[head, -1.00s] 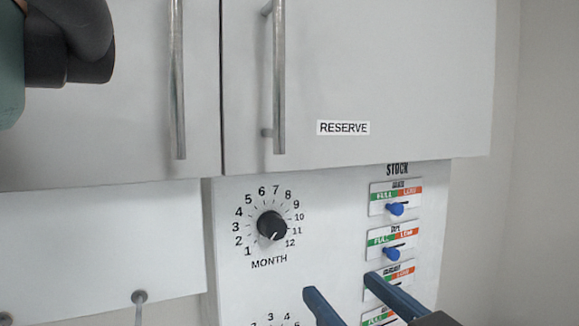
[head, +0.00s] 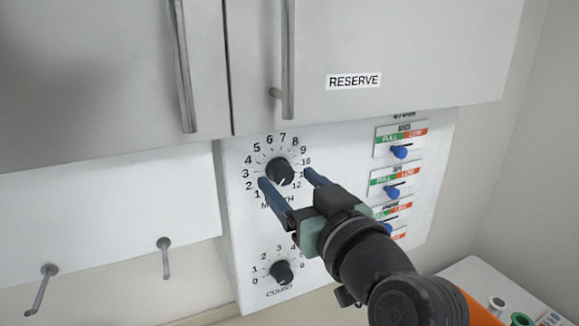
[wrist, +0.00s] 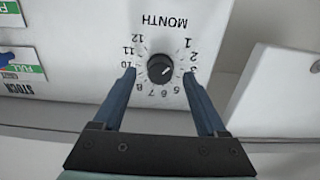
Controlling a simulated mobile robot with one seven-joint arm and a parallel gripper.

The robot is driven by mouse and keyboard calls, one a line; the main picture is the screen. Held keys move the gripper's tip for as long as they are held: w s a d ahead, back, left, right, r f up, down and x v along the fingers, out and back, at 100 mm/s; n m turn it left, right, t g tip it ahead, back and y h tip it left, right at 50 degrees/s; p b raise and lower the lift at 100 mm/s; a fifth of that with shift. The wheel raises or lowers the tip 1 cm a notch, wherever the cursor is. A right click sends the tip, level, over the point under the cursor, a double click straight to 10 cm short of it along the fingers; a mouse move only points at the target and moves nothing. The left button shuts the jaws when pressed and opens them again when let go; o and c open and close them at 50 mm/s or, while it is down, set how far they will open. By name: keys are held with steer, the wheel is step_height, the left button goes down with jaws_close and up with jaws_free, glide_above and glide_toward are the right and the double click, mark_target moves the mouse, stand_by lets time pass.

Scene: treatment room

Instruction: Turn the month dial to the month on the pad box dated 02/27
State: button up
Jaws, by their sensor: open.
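The month dial (head: 279,171) is a black round knob on the white wall panel, ringed by the numbers 1 to 12. It also shows upside down in the wrist view (wrist: 160,69). A small white mark is on the knob, low in the head view; I cannot tell its exact number. My gripper (head: 285,177) is open in front of the dial. In the wrist view its blue fingers (wrist: 159,73) appear on either side of the knob, apart from it. No pad box dated 02/27 is in view.
A count dial (head: 282,272) sits below. Stock sliders with blue knobs (head: 399,152) are at the right. The RESERVE cabinet (head: 420,50) with bar handles overhangs the panel. Wall hooks (head: 164,243) are at the left; a white surface (head: 480,275) holds small items at lower right.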

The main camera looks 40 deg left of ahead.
steer(key=shift+w+a, duration=0.2)
steer(key=shift+a, duration=0.35)
jaws_close()
steer(key=shift+m+p, duration=0.55)
steer(key=shift+m, duration=1.95)
jaws_free()
steer(key=shift+d, duration=0.15)
